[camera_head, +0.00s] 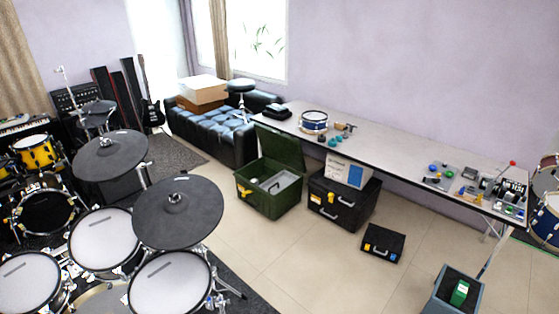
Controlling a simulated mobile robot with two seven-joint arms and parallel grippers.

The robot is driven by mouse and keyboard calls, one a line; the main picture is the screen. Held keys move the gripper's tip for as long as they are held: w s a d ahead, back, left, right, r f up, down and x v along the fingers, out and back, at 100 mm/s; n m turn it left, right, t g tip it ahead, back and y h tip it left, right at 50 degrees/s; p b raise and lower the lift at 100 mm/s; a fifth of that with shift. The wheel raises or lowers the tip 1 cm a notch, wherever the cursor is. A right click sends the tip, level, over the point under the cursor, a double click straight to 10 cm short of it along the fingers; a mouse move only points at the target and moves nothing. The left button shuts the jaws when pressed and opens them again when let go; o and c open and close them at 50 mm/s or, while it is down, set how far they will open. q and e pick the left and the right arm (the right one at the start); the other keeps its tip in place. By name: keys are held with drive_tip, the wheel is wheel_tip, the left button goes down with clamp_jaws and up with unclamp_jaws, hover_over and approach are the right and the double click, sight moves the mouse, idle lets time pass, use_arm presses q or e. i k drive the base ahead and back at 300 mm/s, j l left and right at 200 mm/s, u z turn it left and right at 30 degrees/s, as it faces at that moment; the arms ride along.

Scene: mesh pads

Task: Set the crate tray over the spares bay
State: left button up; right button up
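A green crate (262,203) with yellow latches stands on the floor, left of the table's middle, its lid (281,146) raised open. A light grey tray (285,187) shows inside the crate, toward the right of its opening. Part of the opening left of the tray shows dark, with a small light item in it. I cannot tell which part is the spares bay, and the crate's depths are hidden. Neither of my grippers is in this view.
A black case (340,203) with a white-and-blue box on top stands right of the crate, under the long table (395,142). A smaller black case (383,243) lies in front. Drums (170,285) crowd the left. Tiled floor (300,275) is clear before the crate.

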sight(283, 179)
drive_tip(key=i+u, duration=0.1)
drive_tip(key=i, duration=3.2)
drive_tip(key=i+j+z, duration=0.2)
drive_tip(key=i, duration=0.35)
drive_tip(key=i+z, duration=0.2)
drive_tip(key=i, duration=0.4)
drive_tip(key=i+j+z, duration=0.25)
drive_tip(key=i, duration=0.3)
drive_tip(key=i+j+z, duration=0.2)
drive_tip(key=i+j, duration=0.2)
drive_tip(key=i, duration=0.15)
